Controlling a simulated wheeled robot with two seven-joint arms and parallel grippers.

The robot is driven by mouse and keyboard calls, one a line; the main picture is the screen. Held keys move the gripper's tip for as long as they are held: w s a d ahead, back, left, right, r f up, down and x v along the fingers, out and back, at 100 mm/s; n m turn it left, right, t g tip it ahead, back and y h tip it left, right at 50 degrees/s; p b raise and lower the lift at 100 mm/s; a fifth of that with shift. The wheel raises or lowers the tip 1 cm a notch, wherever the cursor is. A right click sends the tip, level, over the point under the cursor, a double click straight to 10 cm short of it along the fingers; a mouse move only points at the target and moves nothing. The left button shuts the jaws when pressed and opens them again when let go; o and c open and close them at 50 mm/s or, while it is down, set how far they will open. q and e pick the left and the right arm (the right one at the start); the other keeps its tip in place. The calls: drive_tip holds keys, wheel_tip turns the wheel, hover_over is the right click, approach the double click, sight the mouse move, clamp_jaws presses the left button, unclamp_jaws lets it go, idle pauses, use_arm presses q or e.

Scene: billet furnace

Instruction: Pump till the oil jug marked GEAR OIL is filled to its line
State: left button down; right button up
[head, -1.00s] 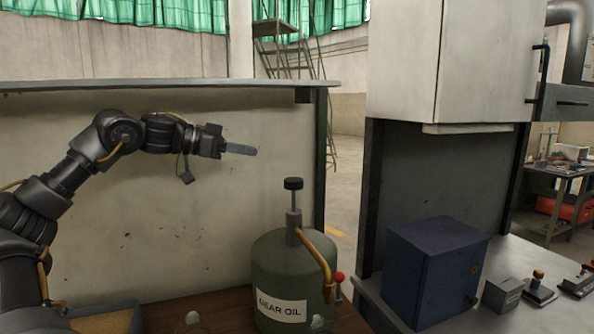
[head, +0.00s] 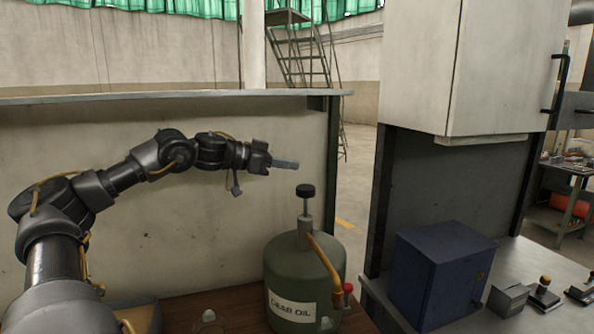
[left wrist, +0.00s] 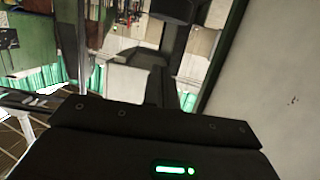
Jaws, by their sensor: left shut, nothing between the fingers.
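My right gripper is not in view.
A small red knob (head: 348,288) sits at the drum's right side. Another clear glass-like thing (head: 208,317) is left of the drum. A blue box (head: 440,274) stands on the grey bench at right, below a pale cabinet (head: 478,70). A shelf edge (head: 170,97) runs behind my left arm.

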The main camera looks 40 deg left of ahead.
sight(297, 188)
use_arm(q)
drive_tip(key=p+x, duration=0.1)
drive_tip(key=x, duration=0.1)
drive_tip(key=shift+w+d+f, duration=0.1)
drive_tip(key=shift+w+d, duration=0.05)
drive_tip(key=shift+w, duration=0.2)
wheel_tip(297, 188, down, 4)
drive_tip(key=shift+r+p, duration=0.1)
drive_tip(key=shift+p, duration=0.5)
